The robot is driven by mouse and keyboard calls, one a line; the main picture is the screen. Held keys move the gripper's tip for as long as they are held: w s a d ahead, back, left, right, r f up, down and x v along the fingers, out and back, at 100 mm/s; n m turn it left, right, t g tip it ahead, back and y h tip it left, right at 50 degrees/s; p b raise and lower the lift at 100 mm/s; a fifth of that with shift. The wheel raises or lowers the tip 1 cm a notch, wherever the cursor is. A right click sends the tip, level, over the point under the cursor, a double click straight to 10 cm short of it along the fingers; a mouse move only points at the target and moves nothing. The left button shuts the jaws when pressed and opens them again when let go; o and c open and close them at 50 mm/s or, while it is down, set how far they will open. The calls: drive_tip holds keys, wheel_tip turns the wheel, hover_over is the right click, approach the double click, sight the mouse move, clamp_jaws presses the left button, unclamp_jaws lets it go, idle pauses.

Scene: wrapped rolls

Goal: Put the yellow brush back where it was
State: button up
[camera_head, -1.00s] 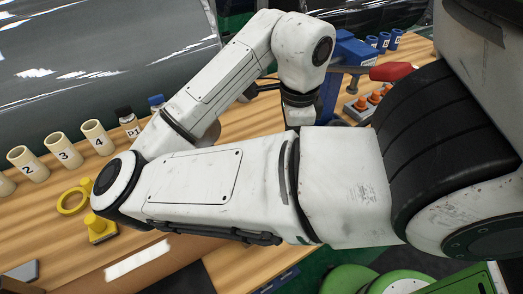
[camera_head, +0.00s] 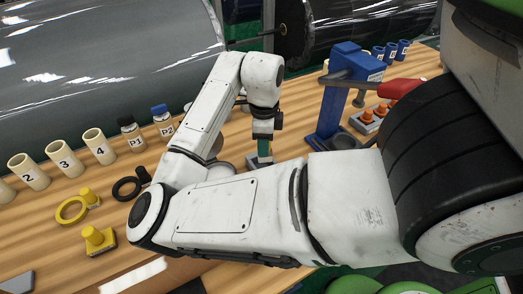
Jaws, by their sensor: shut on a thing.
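My gripper (camera_head: 264,137) points down over the wooden table, beyond my forearm. It is shut on a narrow teal-green thing (camera_head: 264,148), whose lower end is near a small grey piece on the table. Whether they touch is unclear. I cannot make out a yellow brush for certain. A yellow block with a round knob (camera_head: 96,239) stands at the left front of the table, and a yellow ring with a knob (camera_head: 72,210) lies just behind it. Both are well away from my gripper. My forearm hides part of the table's middle.
Cream cups numbered 2, 3 and 4 (camera_head: 100,147) stand in a row at the back left, beside bottles P1 (camera_head: 132,136) and P2 (camera_head: 164,122). A black ring (camera_head: 127,188) lies before them. A blue press (camera_head: 335,105) with a red handle stands to the right of my gripper.

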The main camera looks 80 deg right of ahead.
drive_tip(key=shift+w+d+f, duration=0.2)
drive_tip(key=shift+f, duration=0.15)
wheel_tip(320, 180, down, 2)
drive_tip(key=shift+w+f+p, duration=0.1)
drive_tip(key=shift+w+p, duration=0.05)
drive_tip(key=shift+p, duration=0.25)
drive_tip(key=shift+d+f, duration=0.1)
drive_tip(key=shift+f, duration=0.5)
drive_tip(key=shift+f, duration=0.2)
drive_tip(key=o, duration=1)
drive_tip(key=shift+o, duration=0.2)
drive_tip(key=shift+r, duration=0.1)
wheel_tip(320, 180, up, 12)
drive_tip(key=shift+r+b, duration=0.1)
drive_tip(key=shift+b, duration=0.25)
